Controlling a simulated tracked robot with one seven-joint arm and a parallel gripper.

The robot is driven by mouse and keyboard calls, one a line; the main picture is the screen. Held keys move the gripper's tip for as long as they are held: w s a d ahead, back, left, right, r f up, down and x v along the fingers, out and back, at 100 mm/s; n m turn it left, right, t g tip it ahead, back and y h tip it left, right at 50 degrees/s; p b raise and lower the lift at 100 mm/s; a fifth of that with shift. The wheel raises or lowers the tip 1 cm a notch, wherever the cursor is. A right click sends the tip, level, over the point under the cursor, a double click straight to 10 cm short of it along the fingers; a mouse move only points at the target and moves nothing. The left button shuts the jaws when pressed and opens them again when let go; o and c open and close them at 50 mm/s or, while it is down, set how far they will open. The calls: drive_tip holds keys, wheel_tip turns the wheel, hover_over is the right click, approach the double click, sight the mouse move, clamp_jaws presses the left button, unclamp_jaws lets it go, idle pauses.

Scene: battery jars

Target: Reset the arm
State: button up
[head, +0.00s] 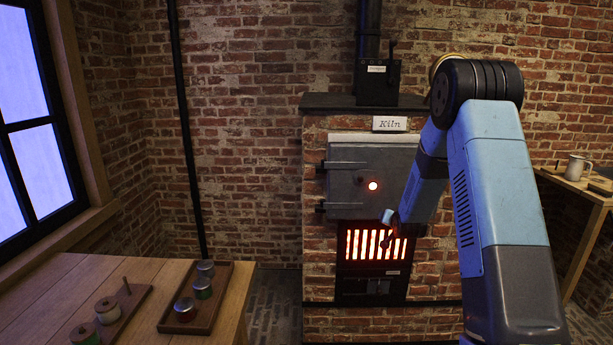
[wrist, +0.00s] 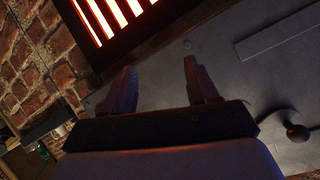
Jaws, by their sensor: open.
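My arm bends over at the upper right and reaches down in front of the kiln (head: 345,190) in the head view. My gripper (wrist: 160,68) is open, with two dark fingers apart and nothing between them in the wrist view. The kiln's grey door (wrist: 245,80) lies beyond the fingers, and the glowing grate (wrist: 108,18) shows past them at the top left. In the head view the grate (head: 360,244) is below the closed door (head: 345,190). My arm hides part of the door, and the fingers are hard to make out there.
A wooden table (head: 75,280) stands at the lower left. A shelf (head: 590,192) with a mug (head: 577,168) is at the right. Floor shows between table and kiln.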

drive_tip(key=s+a+r+n+g, duration=0.1)
drive_tip(key=s+a+r+g, duration=0.1)
drive_tip(key=s+r, duration=0.85)
drive_tip(key=s+a+r+n+g, duration=0.1)
drive_tip(key=s+a+r, duration=0.1)
drive_tip(key=s+r, duration=0.85)
drive_tip(key=s+a+r+n+g, duration=0.1)
drive_tip(key=s+r+g, duration=0.1)
drive_tip(key=s, duration=1.3)
drive_tip(key=s+a+r+n+g, duration=0.1)
drive_tip(key=s+r+n+g, duration=0.1)
drive_tip(key=s, duration=1.3)
drive_tip(key=shift+s+a+r, duration=0.15)
drive_tip(key=shift+s+r, duration=0.1)
drive_tip(key=shift+r, duration=0.3)
